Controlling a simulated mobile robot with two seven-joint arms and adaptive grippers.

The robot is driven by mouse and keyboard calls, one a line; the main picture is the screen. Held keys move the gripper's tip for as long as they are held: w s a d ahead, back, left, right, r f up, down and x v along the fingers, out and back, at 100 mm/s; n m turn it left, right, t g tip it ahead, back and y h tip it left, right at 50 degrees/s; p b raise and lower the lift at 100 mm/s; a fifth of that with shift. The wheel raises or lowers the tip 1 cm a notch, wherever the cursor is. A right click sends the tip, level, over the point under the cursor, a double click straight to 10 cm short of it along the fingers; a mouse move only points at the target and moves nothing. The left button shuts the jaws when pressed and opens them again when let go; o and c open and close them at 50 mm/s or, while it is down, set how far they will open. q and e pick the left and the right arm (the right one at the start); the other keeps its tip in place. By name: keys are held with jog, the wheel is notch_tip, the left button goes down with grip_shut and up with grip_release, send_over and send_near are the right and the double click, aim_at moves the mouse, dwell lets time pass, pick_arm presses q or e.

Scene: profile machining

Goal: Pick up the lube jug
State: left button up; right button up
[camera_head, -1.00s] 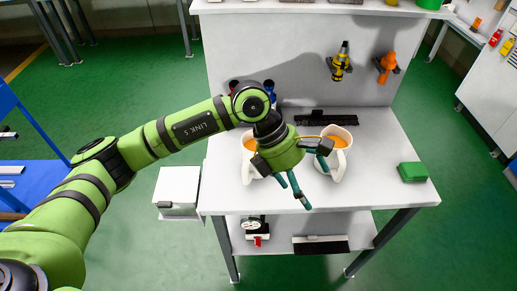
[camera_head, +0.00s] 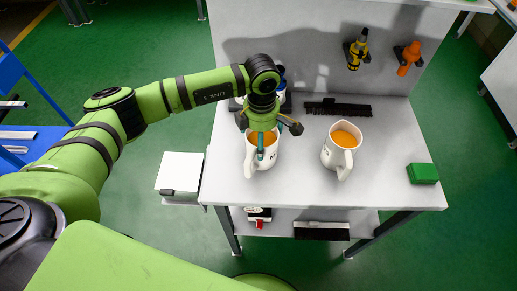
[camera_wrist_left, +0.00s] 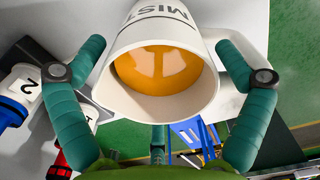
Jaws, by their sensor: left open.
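Two white jugs with orange liquid stand upright on the workbench. In the head view the left jug (camera_head: 262,158) is under my left gripper (camera_head: 266,142), and the right jug (camera_head: 341,149) stands apart from it. My left gripper is open, its fingers spread around the left jug's upper part. In the left wrist view this jug (camera_wrist_left: 163,95) lies between the open teal fingers of the gripper (camera_wrist_left: 160,48), and its wall reads "MIST". The right jug's label is too small to read, so I cannot tell which is lube. My right gripper is not in view.
A green box (camera_head: 422,173) sits at the workbench's right edge. A dark brush-like bar (camera_head: 337,108) lies at the back, below a panel with yellow (camera_head: 356,48) and orange (camera_head: 407,58) tools. Bottles stand close behind the left jug.

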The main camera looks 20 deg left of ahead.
pick_arm(q)
jog(key=c, duration=1.6)
jog(key=shift+r+b, duration=1.45)
jog(key=shift+r, duration=4.6)
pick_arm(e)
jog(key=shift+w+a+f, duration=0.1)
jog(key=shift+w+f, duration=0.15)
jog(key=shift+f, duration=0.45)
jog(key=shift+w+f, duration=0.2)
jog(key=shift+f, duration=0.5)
pick_arm(q)
jog(key=shift+r+p, duration=0.5)
jog(key=shift+r, duration=1)
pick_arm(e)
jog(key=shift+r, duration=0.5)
